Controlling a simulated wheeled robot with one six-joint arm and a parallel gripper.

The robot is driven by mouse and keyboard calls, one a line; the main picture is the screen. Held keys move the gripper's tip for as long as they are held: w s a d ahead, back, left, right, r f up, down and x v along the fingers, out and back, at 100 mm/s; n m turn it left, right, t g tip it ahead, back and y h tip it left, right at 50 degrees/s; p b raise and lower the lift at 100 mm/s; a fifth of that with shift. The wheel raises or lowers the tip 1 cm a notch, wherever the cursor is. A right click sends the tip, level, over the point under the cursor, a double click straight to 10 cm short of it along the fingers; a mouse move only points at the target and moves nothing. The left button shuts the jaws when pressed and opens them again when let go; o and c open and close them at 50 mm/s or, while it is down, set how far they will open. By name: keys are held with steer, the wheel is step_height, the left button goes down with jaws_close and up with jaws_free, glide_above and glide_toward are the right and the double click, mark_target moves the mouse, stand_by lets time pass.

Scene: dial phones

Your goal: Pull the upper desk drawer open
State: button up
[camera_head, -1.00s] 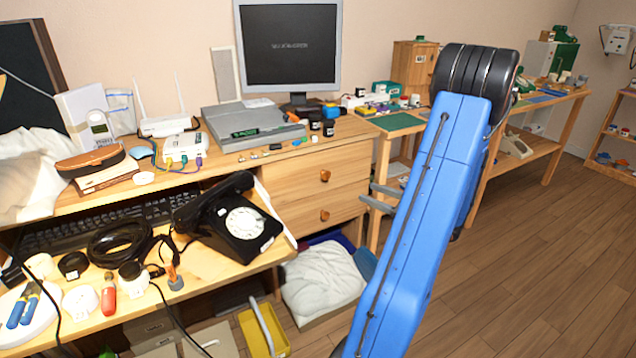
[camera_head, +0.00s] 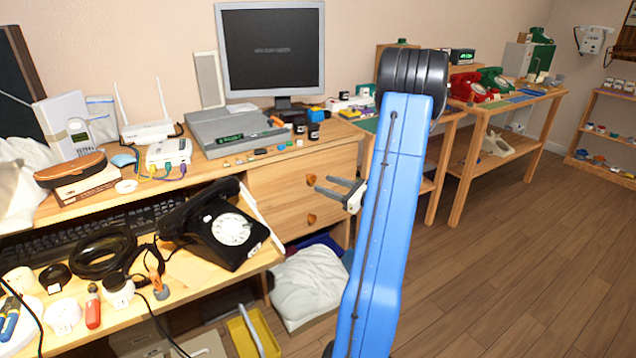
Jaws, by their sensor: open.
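The upper desk drawer (camera_head: 275,184) is a light wooden front at the right end of the desk, under the desktop, and it looks shut. Its round wooden knob (camera_head: 311,179) shows just left of and above my gripper. My gripper (camera_head: 326,184) is grey with two prongs pointing left toward the drawer fronts. It is open and holds nothing. I cannot tell the gap between the fingertips and the knob. The lower drawer (camera_head: 282,219), also with a wooden knob (camera_head: 311,219), looks shut below it. My blue arm hides what lies right of the gripper.
A black dial phone (camera_head: 222,228) stands on the pulled-out keyboard shelf, left of the drawers. A box with white cloth (camera_head: 308,283) sits on the floor below them. A monitor (camera_head: 271,48) stands on the desk. Open floor (camera_head: 480,270) lies to the right.

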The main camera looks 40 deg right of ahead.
mark_target(314, 180)
steer(key=shift+w+a, duration=0.2)
steer(key=shift+w, duration=0.95)
steer(key=shift+w+a, duration=0.15)
steer(key=shift+w, duration=0.95)
steer(key=shift+c, duration=0.6)
jaws_close()
steer(key=shift+s, duration=0.1)
